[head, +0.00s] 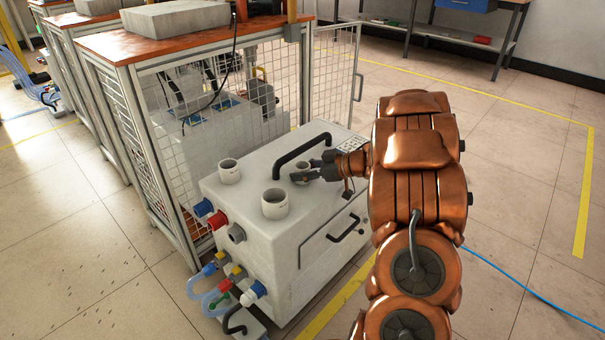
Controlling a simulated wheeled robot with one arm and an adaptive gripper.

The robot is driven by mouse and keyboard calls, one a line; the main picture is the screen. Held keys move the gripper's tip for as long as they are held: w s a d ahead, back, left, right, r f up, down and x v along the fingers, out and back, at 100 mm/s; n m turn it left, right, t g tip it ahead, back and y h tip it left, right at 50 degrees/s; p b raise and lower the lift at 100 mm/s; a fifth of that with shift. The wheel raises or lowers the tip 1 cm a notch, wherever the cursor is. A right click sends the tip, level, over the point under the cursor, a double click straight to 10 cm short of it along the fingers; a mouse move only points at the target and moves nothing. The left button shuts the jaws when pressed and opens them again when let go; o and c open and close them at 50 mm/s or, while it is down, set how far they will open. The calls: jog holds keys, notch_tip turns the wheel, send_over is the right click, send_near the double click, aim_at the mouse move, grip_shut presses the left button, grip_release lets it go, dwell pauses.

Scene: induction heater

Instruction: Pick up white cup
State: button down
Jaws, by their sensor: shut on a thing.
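Three light cups stand or show on top of a white heater box (250,255). One white cup (275,204) is at the front of the top, and another white cup (229,171) is at its left back. Both are upright with dark open mouths and apart from my gripper. My gripper (303,176) reaches in from the right over the box top. It is shut on a third, small white cup (301,167), which is partly hidden by the fingers. I cannot tell whether that cup touches the box top.
A black handle (300,148) arches over the box top close behind my gripper. A wire-mesh cage (225,95) with an orange top stands behind the box. Blue and red connectors (217,220) stick out at the left. Open floor lies to the right, crossed by a blue cable (530,290).

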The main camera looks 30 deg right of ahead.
jog(key=shift+r+p, duration=0.4)
jog(key=shift+r, duration=0.15)
jog(key=r+p, duration=0.2)
jog(key=r, duration=0.1)
jog(key=shift+s+d, duration=0.2)
jog(key=shift+s, duration=0.2)
jog(key=s+d+r+p, duration=0.1)
jog(key=s+d+p, duration=0.1)
jog(key=s, duration=0.5)
jog(key=s+d+p, duration=0.3)
jog(key=s, duration=0.4)
notch_tip(320, 180, up, 6)
jog(key=p, duration=0.6)
jog(key=shift+s+a+p, duration=0.15)
jog(key=shift+s+p, duration=0.05)
jog(key=shift+p, duration=0.2)
